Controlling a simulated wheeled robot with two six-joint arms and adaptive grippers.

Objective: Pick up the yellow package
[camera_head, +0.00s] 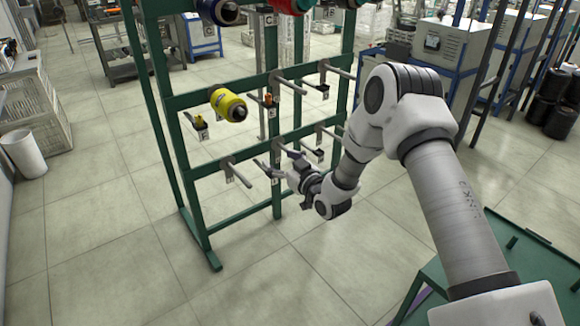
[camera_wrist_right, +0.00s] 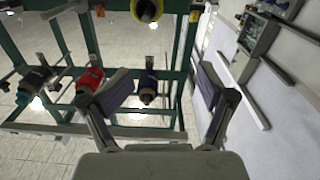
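The yellow package (camera_head: 228,105) is a yellow bobbin with a dark end. It sits on a peg on the left side of the green rack (camera_head: 205,215) in the head view. Its edge also shows at the top of the right wrist view (camera_wrist_right: 147,16). My right gripper (camera_head: 272,166) is in front of the rack's lower pegs, below and to the right of the yellow package and apart from it. In the wrist view my right gripper (camera_wrist_right: 160,92) has its fingers spread with nothing held between them. My left gripper is not in view.
Bare pegs (camera_head: 240,177) stick out from the rack near my right gripper. A blue bobbin (camera_head: 218,11) and a red bobbin (camera_head: 290,5) sit on the top row. The floor (camera_head: 110,250) in front of the rack is clear. A green-topped surface (camera_head: 510,250) is at the lower right.

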